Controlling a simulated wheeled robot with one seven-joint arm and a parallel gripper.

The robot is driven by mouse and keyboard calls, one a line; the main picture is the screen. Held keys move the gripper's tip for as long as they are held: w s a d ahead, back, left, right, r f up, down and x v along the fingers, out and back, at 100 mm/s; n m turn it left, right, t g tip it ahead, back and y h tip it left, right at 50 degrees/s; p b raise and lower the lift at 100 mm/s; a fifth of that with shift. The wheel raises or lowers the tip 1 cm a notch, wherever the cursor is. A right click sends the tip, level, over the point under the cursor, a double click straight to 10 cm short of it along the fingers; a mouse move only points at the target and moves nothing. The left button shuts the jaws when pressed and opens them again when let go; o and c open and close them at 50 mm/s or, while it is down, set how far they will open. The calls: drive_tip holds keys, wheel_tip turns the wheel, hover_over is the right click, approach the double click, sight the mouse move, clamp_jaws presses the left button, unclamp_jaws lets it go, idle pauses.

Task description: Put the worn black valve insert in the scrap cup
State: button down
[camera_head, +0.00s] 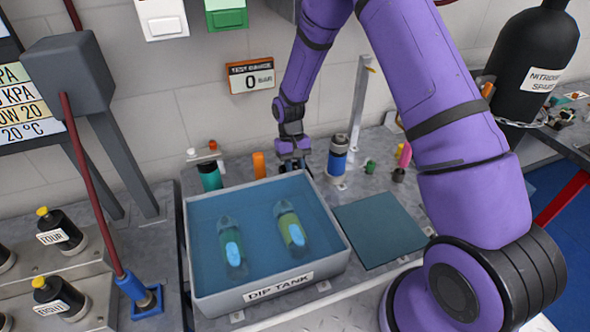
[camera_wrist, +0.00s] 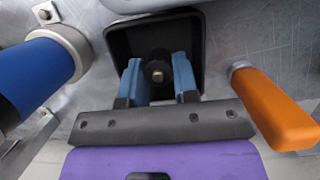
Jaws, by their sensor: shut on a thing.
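My gripper (camera_wrist: 158,84) has its two blue fingers on either side of a small round black piece with a lighter centre, the black valve insert (camera_wrist: 158,66). The fingers are shut on it. Under and around it in the wrist view is a square black open cup (camera_wrist: 112,42), seen from above. The insert shows over the cup's inside; I cannot tell whether it touches the floor of it. In the head view my gripper (camera_head: 293,163) is low behind the dip tank, and the insert and cup cannot be made out there.
The water-filled dip tank (camera_head: 195,300) stands in front. A dark green mat (camera_head: 380,230) lies clear to its right.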

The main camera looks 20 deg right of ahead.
drive_tip(key=shift+f, duration=0.55)
drive_tip(key=shift+f, duration=0.1)
drive_tip(key=c, duration=1.2)
unclamp_jaws()
drive_tip(key=shift+o, duration=0.2)
